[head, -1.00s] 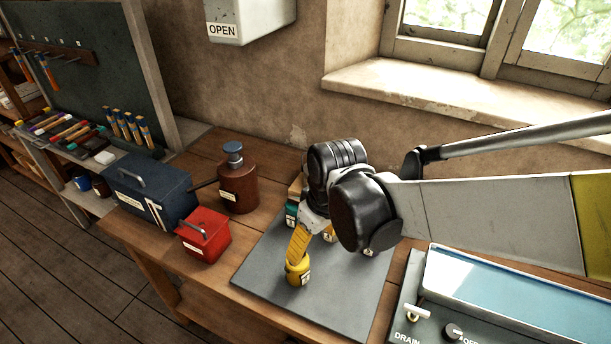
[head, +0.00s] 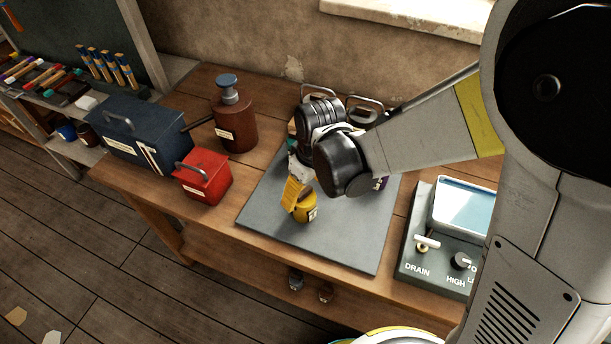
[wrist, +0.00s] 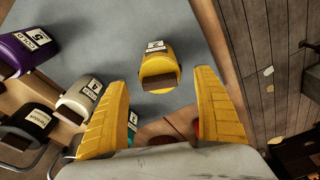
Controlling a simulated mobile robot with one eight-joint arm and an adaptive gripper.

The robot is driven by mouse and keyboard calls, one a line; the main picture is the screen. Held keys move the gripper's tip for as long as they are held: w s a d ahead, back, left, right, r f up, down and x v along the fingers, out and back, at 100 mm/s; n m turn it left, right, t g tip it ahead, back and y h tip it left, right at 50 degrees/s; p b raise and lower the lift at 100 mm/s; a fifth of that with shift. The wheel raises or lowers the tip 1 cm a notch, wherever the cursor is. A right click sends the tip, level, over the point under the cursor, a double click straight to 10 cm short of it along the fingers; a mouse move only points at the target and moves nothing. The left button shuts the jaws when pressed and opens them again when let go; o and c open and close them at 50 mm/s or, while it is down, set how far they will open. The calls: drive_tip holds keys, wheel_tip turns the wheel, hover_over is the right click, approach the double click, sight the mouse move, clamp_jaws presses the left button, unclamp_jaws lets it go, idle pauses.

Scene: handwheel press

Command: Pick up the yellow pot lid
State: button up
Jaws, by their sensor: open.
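The yellow pot (head: 307,209) stands on the grey mat (head: 338,238), with a white label on its side. In the wrist view the yellow pot lid (wrist: 157,66) shows with a dark brown block on it, and a label (wrist: 155,46) beyond. My gripper (wrist: 162,80) is open, one yellow finger on each side of the picture, with the lid between and slightly beyond the fingertips. In the head view my gripper (head: 291,194) overlaps the pot's left side. I cannot tell whether it touches.
Purple (wrist: 28,48), grey (wrist: 83,96) and black (wrist: 30,124) labelled pots stand left in the wrist view. A red box (head: 204,177), blue toolbox (head: 146,150) and brown bottle (head: 236,127) stand left of the mat. A drain unit (head: 428,262) is at right.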

drive_tip(key=shift+w+a+f, duration=0.1)
drive_tip(key=shift+f, duration=0.65)
drive_tip(key=shift+r, duration=0.1)
drive_tip(key=c, duration=1.2)
drive_tip(key=shift+c, duration=0.2)
